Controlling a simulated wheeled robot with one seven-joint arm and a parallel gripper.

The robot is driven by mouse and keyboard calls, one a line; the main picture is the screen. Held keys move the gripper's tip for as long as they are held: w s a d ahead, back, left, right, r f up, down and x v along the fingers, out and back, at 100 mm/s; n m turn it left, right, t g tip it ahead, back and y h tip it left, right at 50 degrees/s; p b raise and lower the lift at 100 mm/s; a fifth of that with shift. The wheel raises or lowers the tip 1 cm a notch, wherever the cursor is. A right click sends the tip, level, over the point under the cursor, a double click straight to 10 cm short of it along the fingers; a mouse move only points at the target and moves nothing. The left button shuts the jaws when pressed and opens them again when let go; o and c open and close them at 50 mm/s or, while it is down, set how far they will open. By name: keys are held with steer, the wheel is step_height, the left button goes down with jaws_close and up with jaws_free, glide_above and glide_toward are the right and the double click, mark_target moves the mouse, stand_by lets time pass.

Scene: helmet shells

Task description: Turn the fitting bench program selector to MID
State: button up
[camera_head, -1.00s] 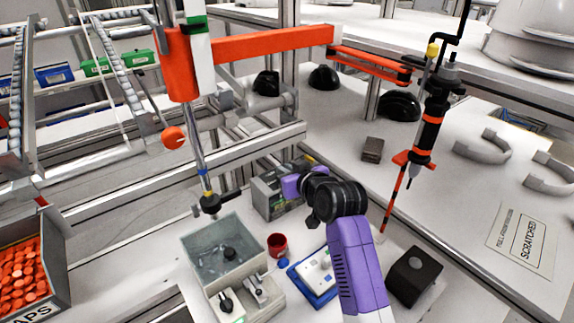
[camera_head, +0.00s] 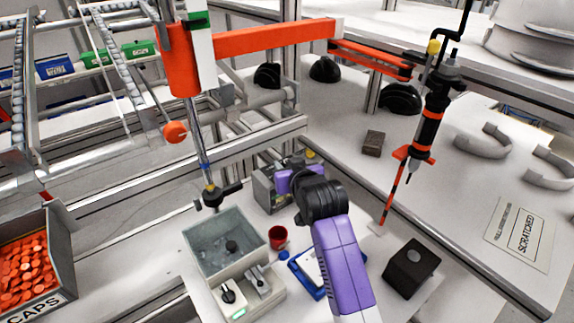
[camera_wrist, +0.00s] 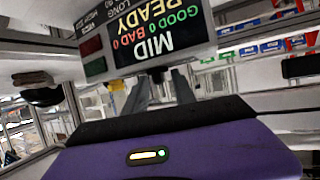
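The fitting bench program box (camera_head: 268,196) is a small grey unit behind the red cup in the head view. In the wrist view its display (camera_wrist: 158,28) appears upside down and reads MID, READY, GOOD 0, BAD 0. A red and a green button sit left of the display, with small program labels above. My gripper (camera_wrist: 160,80) is right at the box, its two grey fingers apart and pointing at its edge. A small dark part, perhaps the selector knob (camera_wrist: 157,74), lies between the fingertips. Whether they grip it is unclear. In the head view my wrist hides the fingers.
A clear-walled grey bin (camera_head: 222,240), a red cup (camera_head: 278,237), a blue tray (camera_head: 309,268) and a black block (camera_head: 412,268) stand close around my arm. A hanging orange-and-black tool (camera_head: 428,125) is to the right. Orange caps (camera_head: 24,262) fill a bin at left.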

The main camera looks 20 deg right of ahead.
steer(key=shift+r, duration=0.1)
steer(key=b+v, duration=0.1)
steer(key=v, duration=0.6)
steer(key=shift+s, duration=0.45)
steer(key=shift+r, duration=0.1)
